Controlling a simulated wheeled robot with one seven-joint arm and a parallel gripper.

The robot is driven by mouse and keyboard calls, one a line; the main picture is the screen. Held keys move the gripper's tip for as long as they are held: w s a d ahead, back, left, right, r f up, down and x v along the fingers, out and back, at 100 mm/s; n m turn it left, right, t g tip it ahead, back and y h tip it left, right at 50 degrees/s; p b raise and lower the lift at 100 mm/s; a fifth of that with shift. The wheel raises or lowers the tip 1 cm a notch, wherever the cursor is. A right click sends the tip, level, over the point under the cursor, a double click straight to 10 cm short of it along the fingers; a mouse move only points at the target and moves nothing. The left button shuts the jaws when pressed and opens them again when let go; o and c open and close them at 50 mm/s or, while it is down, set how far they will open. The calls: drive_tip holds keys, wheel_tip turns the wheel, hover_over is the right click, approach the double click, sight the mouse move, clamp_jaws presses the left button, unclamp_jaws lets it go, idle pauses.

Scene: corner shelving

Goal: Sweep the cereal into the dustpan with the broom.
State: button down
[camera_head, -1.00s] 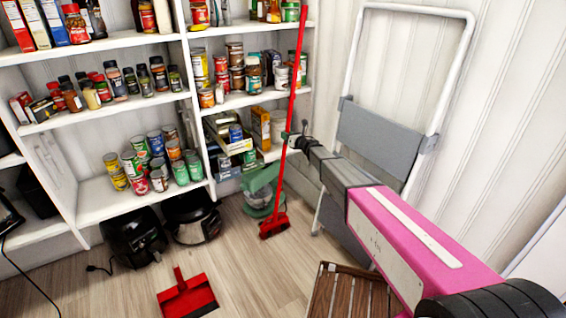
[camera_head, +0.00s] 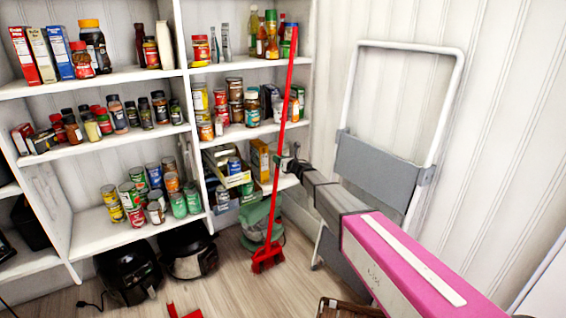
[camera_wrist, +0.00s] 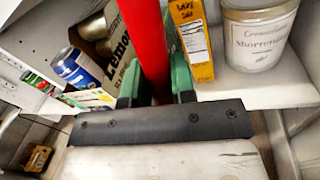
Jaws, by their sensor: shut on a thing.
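My gripper (camera_head: 285,163) is shut on the red handle of the broom (camera_head: 279,145), around the middle of its length. The broom stands nearly upright, tilted slightly right at the top, with its red head (camera_head: 268,257) low over the floor beside the shelving. In the wrist view the red handle (camera_wrist: 147,45) passes between the green fingers of my gripper (camera_wrist: 157,85). The red dustpan (camera_head: 184,313) shows only as a small part at the bottom edge of the head view. I cannot make out any cereal in these frames.
White corner shelves (camera_head: 120,229) hold cans, jars and boxes right behind the broom. Dark appliances (camera_head: 128,270) and a green-and-clear one (camera_head: 262,222) stand on the floor. A folded step stool (camera_head: 375,170) leans at the right. A wooden slatted item (camera_head: 345,308) is at the bottom.

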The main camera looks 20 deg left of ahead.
drive_tip(key=s+a+r, duration=0.2)
drive_tip(key=s+r, duration=0.4)
drive_tip(key=r, duration=0.5)
drive_tip(key=shift+a, duration=0.25)
drive_tip(key=shift+s, duration=0.1)
